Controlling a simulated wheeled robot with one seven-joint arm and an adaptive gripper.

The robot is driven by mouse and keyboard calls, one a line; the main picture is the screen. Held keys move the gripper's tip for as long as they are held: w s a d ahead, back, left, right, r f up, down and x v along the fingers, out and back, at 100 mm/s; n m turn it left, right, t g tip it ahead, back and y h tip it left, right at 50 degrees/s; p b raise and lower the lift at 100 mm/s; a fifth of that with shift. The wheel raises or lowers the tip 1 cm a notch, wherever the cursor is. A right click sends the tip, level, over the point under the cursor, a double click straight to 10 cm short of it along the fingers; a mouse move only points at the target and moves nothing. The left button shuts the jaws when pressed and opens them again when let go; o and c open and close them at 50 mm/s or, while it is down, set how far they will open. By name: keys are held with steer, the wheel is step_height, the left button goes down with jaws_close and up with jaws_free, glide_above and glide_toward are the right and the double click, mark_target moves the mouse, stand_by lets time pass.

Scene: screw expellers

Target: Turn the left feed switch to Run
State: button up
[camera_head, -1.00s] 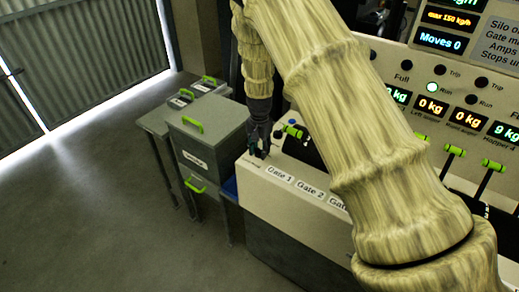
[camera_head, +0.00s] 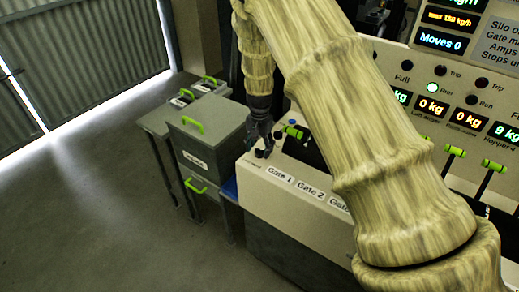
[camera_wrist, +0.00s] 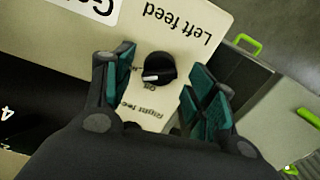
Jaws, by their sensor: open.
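The left feed switch (camera_wrist: 160,70) is a round black knob with a white pointer, beside the upside-down "Left feed" label in the wrist view. Its pointer is towards the lower left, near the small "Off" mark. Another small mark is partly covered by the left finger. My gripper (camera_wrist: 160,85) is open, one teal-padded finger on each side of the knob with a gap to each in the picture. I cannot tell its height above the knob. In the head view my gripper (camera_head: 260,141) points down at the console's left end, where the switch is hard to make out.
The "Right feed" label and parts of other dark knobs lie close below the switch in the wrist view. Green-handled levers (camera_head: 493,165) stand at the console's right. A grey bin (camera_head: 207,130) with green handles stands to the left. Open floor lies further left.

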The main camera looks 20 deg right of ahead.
mark_target(259, 149)
step_height(259, 149, up, 11)
stand_by(0.4)
stand_by(0.4)
